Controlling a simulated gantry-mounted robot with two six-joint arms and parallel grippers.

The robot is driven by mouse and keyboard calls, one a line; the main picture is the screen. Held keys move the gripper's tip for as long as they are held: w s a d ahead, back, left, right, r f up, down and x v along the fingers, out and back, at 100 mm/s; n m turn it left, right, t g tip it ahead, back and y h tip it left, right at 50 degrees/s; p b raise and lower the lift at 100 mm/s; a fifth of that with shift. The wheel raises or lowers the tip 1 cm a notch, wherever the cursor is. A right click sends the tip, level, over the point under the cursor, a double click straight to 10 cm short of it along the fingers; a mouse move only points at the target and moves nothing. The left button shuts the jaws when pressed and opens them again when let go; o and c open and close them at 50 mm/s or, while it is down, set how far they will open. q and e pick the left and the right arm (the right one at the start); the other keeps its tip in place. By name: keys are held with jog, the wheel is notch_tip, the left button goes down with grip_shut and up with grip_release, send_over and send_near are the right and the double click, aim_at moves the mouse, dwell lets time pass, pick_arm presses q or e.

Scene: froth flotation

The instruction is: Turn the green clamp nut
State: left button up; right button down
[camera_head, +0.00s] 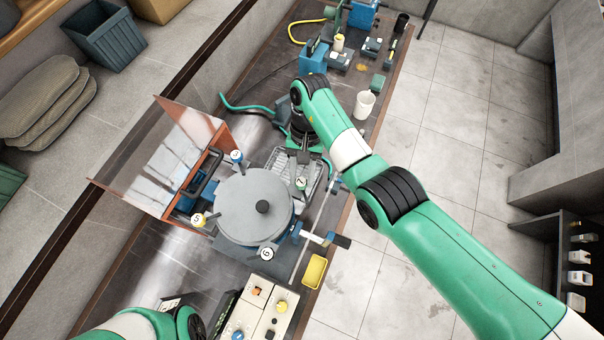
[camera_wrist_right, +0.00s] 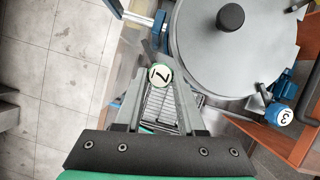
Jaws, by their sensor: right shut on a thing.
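The green clamp nut (camera_head: 301,184), with a pale cap marked 1, sits at the upper right edge of the round grey lid (camera_head: 245,205). The nut also shows in the right wrist view (camera_wrist_right: 160,75), between the fingertips of my right gripper (camera_wrist_right: 161,82). My right gripper (camera_head: 302,177) is shut on the nut, and its fingers hide the nut's sides. The lid has a black knob (camera_head: 263,207) in its middle. My left arm shows at the bottom left, but its gripper is not in view.
A blue nut (camera_head: 236,156), a yellow nut (camera_head: 199,219) and a white-capped nut (camera_head: 267,254) stand around the lid. An orange-framed clear panel (camera_head: 165,160) rises on the left. A control box (camera_head: 265,305) and yellow tray (camera_head: 315,271) are near the front. A white beaker (camera_head: 364,104) stands behind.

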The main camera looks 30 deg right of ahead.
dwell(0.3)
jog(key=c, duration=0.5)
grip_release()
jog(key=shift+r, duration=0.1)
jog(key=shift+w+d+r, duration=0.1)
jog(key=shift+w+r, duration=0.05)
jog(key=shift+r, duration=0.15)
jog(key=v, duration=0.6)
jog(key=shift+r+p, duration=0.35)
jog(key=shift+p, duration=0.1)
jog(key=shift+w, duration=0.1)
